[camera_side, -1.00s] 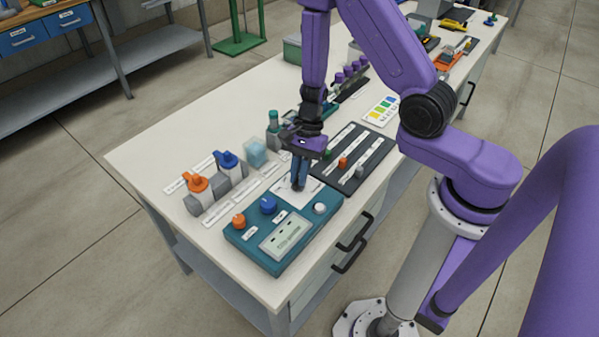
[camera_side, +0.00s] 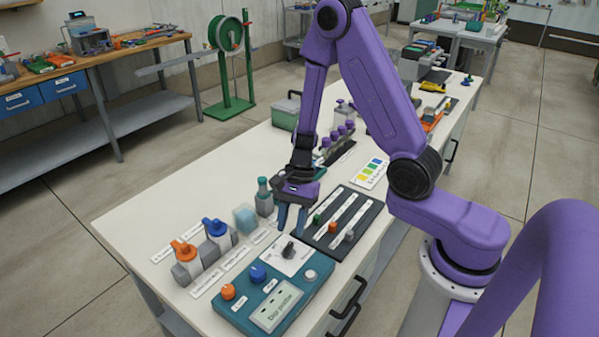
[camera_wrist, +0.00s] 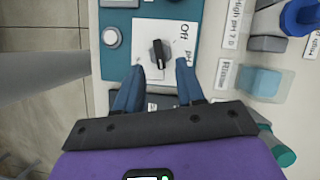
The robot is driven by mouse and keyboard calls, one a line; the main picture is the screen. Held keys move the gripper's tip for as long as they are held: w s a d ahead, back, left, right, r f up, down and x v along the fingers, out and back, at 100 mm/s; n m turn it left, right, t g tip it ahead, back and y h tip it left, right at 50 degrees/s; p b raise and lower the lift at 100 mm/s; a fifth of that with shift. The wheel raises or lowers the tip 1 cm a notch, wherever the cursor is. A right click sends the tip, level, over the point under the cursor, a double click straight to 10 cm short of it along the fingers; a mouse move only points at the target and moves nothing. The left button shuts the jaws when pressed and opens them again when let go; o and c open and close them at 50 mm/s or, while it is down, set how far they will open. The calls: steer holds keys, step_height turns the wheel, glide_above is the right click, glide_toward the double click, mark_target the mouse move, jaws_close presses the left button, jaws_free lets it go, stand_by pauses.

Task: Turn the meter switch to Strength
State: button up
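The meter (camera_side: 262,309) is a teal box at the near end of the bench. Its switch is a black knob (camera_side: 288,250) on a white plate (camera_side: 283,263) at the box's back edge. In the wrist view the knob (camera_wrist: 158,52) has a pale mark at its lower end, towards my gripper. The words "Off" and "pH" (camera_wrist: 188,55) read to its right; I cannot read a "Strength" label. My gripper (camera_side: 291,222) is open and empty, behind and above the switch. In the wrist view its blue fingertips (camera_wrist: 159,68) are spread either side of the knob's lower end, apparently not touching it.
The meter also carries an orange knob (camera_side: 228,291), a blue knob (camera_side: 258,273), a pale round button (camera_side: 310,276) and a display (camera_side: 277,306). A black slider panel (camera_side: 355,232) lies right of my gripper. Orange and blue valves (camera_side: 216,228) and a clear blue cube (camera_side: 245,217) stand left.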

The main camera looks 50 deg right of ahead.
steer(key=v, duration=1.3)
steer(key=shift+s+a, duration=0.1)
steer(key=s+a+r+n+h, duration=0.2)
steer(key=s+n, duration=0.8)
steer(key=n, duration=0.4)
steer(key=s+a+r+n+t+h, duration=0.1)
steer(key=s+a+r+n+h, duration=0.1)
steer(key=s+n, duration=0.9)
steer(key=a+n, duration=0.1)
steer(key=n, duration=0.1)
steer(key=shift+r+n, duration=0.15)
steer(key=shift+n, duration=0.25)
